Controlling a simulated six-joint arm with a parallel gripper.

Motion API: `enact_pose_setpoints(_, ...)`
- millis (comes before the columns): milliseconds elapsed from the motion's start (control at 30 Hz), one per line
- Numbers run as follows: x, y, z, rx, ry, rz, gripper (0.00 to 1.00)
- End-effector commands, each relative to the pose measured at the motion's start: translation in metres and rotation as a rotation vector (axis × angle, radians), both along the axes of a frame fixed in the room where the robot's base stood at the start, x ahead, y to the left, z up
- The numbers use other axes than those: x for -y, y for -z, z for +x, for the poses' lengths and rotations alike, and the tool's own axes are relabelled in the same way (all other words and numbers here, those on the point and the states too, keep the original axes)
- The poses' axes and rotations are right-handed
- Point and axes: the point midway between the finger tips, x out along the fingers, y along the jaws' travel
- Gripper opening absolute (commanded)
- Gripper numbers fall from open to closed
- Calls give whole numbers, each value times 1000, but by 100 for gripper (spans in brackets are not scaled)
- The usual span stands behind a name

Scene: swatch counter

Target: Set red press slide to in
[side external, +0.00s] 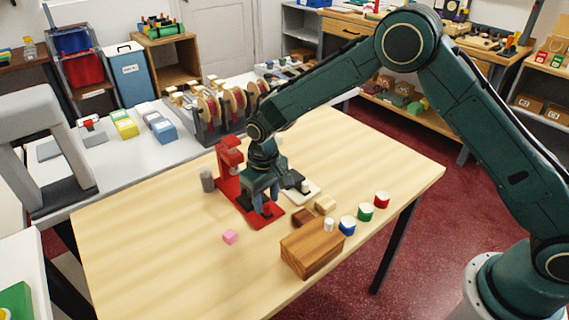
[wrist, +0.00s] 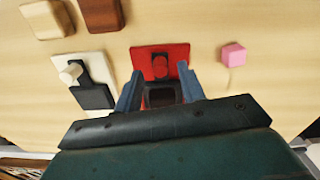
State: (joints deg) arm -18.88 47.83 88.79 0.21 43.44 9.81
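The red press (side external: 228,183) stands on the wooden table, with a tall column at the back and a flat red plate reaching forward. In the wrist view its red plate (wrist: 178,54) shows with a round dark red knob (wrist: 160,67) and a dark square part (wrist: 160,97) nearer my gripper. I cannot tell exactly how far the slide is in. My gripper (wrist: 160,70) points down over the plate. Its two blue-grey fingers are apart, one on each side of the knob, with visible gaps. In the side view, my gripper (side external: 265,204) hides part of the press.
A white plate (wrist: 97,60) with a pale knob lies beside the press. A pink cube (side external: 230,237) sits in front. A grey cylinder (side external: 207,181) stands left. The table's front left is clear.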

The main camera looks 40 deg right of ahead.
Motion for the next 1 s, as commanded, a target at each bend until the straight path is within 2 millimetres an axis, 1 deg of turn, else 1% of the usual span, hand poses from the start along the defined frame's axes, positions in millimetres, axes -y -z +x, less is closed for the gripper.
enact_pose_setpoints(33, 0, 6, 0, -1, 0, 0, 40)
enact_pose_setpoints(100, 0, 12, 0, -1, 0, 0, 40)
enact_pose_setpoints(200, 0, 17, 0, 0, 0, 0, 40)
enact_pose_setpoints(567, 0, 20, 0, 1, 0, 0, 40)
enact_pose_setpoints(767, 0, 20, 0, 1, 0, 0, 2)
enact_pose_setpoints(800, 0, 20, 0, 1, 0, 0, 0)
enact_pose_setpoints(1000, 0, 20, 1, 1, 0, 0, 0)
